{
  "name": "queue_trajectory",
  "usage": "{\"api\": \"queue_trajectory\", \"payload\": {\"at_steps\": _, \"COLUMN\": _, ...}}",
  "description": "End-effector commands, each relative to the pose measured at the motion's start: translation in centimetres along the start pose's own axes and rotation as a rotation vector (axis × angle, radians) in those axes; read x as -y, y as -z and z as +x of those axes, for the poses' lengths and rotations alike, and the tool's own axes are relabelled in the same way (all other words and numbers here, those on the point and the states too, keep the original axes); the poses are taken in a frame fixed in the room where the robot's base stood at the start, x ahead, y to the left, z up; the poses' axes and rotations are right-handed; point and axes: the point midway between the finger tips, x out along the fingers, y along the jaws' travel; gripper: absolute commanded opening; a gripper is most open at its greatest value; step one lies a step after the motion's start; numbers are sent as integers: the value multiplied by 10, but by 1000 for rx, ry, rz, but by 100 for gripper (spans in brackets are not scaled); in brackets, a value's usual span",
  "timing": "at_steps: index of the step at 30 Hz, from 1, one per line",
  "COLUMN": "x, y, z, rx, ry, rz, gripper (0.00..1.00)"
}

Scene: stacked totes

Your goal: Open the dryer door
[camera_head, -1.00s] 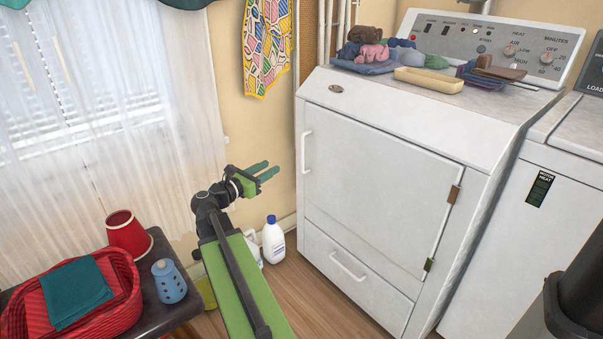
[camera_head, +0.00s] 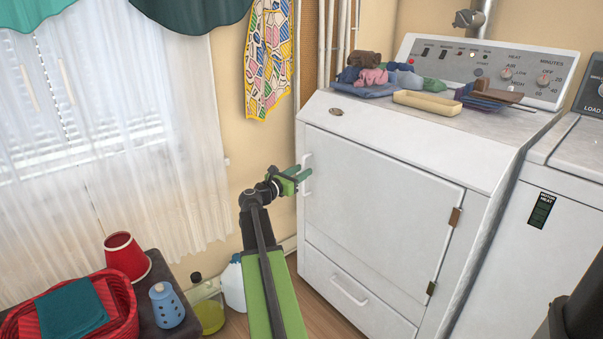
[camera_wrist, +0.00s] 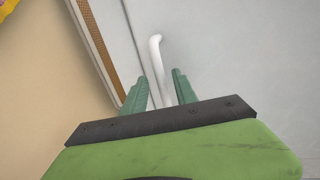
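The white dryer door (camera_head: 375,200) is closed, with its hinges on the right edge. Its white vertical handle (camera_head: 307,174) is at the upper left of the door. My gripper (camera_head: 305,173) is at the handle, with its green fingers pointing right. In the wrist view my gripper (camera_wrist: 160,88) is open, and the white handle (camera_wrist: 157,60) runs down between the two fingers. The handle's lower part is hidden behind the gripper body. I cannot tell whether either finger touches it.
Folded cloths (camera_head: 375,76) and a yellow tray (camera_head: 428,104) lie on the dryer top. A dark table (camera_head: 163,272) with a red basket (camera_head: 125,300) stands at lower left. Bottles (camera_head: 233,284) stand on the floor beside my arm. A second white machine (camera_head: 545,225) stands right.

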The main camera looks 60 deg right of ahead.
Motion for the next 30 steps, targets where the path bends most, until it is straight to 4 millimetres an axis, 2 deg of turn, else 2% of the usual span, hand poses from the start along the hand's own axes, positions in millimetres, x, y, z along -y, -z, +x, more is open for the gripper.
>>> {"api": "queue_trajectory", "payload": {"at_steps": 3, "x": 0, "y": 0, "z": 10, "rx": 0, "ry": 0, "rz": 0, "gripper": 34}}
{"api": "queue_trajectory", "payload": {"at_steps": 11, "x": 0, "y": 0, "z": 12, "rx": 0, "ry": 0, "rz": 0, "gripper": 34}}
{"api": "queue_trajectory", "payload": {"at_steps": 12, "x": 1, "y": 0, "z": 12, "rx": 0, "ry": 0, "rz": 0, "gripper": 33}}
{"api": "queue_trajectory", "payload": {"at_steps": 20, "x": 0, "y": 0, "z": 12, "rx": 0, "ry": 0, "rz": 0, "gripper": 0}}
{"api": "queue_trajectory", "payload": {"at_steps": 30, "x": -1, "y": 0, "z": 12, "rx": 1, "ry": -5, "rz": 0, "gripper": 0}}
